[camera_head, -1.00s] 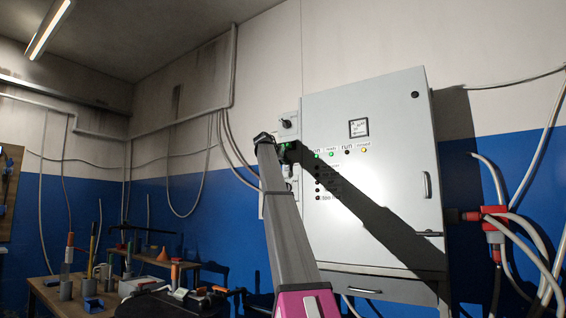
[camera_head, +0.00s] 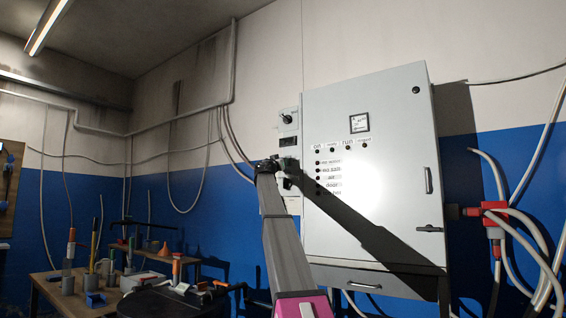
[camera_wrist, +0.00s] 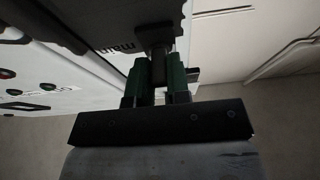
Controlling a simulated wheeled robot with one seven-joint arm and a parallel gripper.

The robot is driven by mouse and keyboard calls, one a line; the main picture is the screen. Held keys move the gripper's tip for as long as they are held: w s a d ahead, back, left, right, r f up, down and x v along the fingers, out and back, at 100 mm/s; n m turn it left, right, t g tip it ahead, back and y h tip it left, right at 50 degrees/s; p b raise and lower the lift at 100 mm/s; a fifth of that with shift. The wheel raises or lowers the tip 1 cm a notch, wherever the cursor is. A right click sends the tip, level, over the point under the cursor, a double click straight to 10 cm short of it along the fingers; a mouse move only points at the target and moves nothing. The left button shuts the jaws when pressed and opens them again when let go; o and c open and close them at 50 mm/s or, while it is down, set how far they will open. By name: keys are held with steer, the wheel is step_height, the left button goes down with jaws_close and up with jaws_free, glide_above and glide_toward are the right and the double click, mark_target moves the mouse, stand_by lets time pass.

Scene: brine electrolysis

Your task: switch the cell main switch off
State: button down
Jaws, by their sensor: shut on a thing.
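The main switch's dark handle (camera_wrist: 155,36) shows in the wrist view, beside a dark plate with the word "main" (camera_wrist: 122,48). My gripper (camera_wrist: 158,72) has green fingers shut on the handle. In the head view my gripper (camera_head: 287,170) is at the narrow panel left of the big grey cabinet (camera_head: 385,200) and hides most of the switch. The lamps on the cabinet (camera_head: 348,149) are dark, in the row labelled on, ready, run and output.
Above my gripper, the panel carries a small rotary knob (camera_head: 287,119) and a dark window (camera_head: 291,142). A bench (camera_head: 55,295) with tools stands at left. A red plug (camera_head: 494,220) with grey cables is at the right. Wall cables hang left of the panel.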

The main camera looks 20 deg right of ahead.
steer(key=shift+f+t+h, duration=0.2)
steer(key=shift+t+h, duration=0.2)
steer(key=shift+h, duration=0.1)
stand_by(0.3)
steer(key=c, duration=1.1)
jaws_free()
steer(key=v, duration=1.1)
steer(key=shift+w+d+f, duration=0.1)
steer(key=shift+f, duration=0.05)
